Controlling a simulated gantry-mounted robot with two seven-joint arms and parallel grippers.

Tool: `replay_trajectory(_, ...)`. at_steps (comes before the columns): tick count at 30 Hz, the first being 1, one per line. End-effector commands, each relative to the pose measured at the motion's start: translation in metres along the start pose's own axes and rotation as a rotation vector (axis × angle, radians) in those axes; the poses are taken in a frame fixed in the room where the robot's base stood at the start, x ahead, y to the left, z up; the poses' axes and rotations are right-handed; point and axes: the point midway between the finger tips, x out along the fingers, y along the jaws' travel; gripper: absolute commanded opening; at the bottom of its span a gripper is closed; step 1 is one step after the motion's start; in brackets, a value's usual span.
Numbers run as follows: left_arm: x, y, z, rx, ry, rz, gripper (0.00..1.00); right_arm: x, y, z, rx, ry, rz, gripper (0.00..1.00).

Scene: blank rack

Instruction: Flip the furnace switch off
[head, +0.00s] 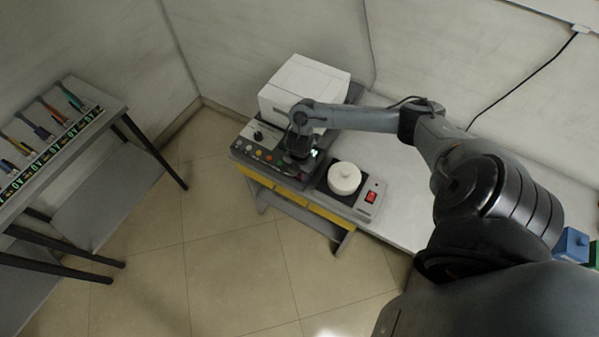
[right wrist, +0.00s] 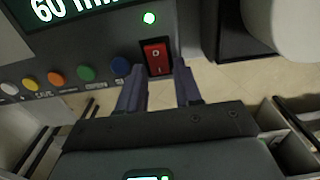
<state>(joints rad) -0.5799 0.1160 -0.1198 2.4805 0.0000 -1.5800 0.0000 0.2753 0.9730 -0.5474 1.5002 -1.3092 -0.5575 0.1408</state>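The furnace is a white box (head: 303,88) with a dark control panel (head: 246,152) in front, on the bench. My right gripper (head: 301,155) is over the right end of the panel and hides this switch in the head view. In the right wrist view its two fingers (right wrist: 159,78) are apart and empty, with the switch just beyond and between the tips. Contact cannot be told. My left gripper is not in view.
Beside the panel stands a second device with a white round pot (head: 344,178) and its own red switch (head: 371,197). Several coloured buttons (right wrist: 86,73) line the panel left of the furnace switch.

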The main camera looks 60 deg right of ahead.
Motion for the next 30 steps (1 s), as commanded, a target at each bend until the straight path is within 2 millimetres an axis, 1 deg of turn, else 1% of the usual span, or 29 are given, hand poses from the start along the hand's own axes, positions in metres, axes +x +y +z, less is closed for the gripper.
replay_trajectory(3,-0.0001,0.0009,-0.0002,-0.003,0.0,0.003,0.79,0.0,-0.0001,-0.0001,0.0,0.0,0.0,0.34)
replay_trajectory(4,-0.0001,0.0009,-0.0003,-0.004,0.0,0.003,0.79,0.0,-0.0001,-0.0001,0.0,0.0,0.0,0.33)
replay_trajectory(9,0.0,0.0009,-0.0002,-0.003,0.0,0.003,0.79,-0.0002,-0.0001,-0.0001,0.0,0.0,0.0,0.06)
replay_trajectory(10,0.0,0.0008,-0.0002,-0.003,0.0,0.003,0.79,-0.0002,-0.0001,-0.0002,0.0,0.0,0.0,0.02)
replay_trajectory(11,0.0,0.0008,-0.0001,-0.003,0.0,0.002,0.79,-0.0002,-0.0001,-0.0002,0.0,0.0,0.0,0.0)
replay_trajectory(16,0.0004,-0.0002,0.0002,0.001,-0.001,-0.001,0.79,-0.0001,-0.0004,0.0013,0.002,0.02,-0.002,0.0)
replay_trajectory(24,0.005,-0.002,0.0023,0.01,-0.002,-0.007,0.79,-0.0001,-0.0001,0.0066,0.004,0.2,-0.003,0.0)
replay_trajectory(30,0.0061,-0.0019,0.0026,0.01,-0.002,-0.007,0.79,-0.0022,0.0003,0.0074,0.001,0.261,0.0,0.0)
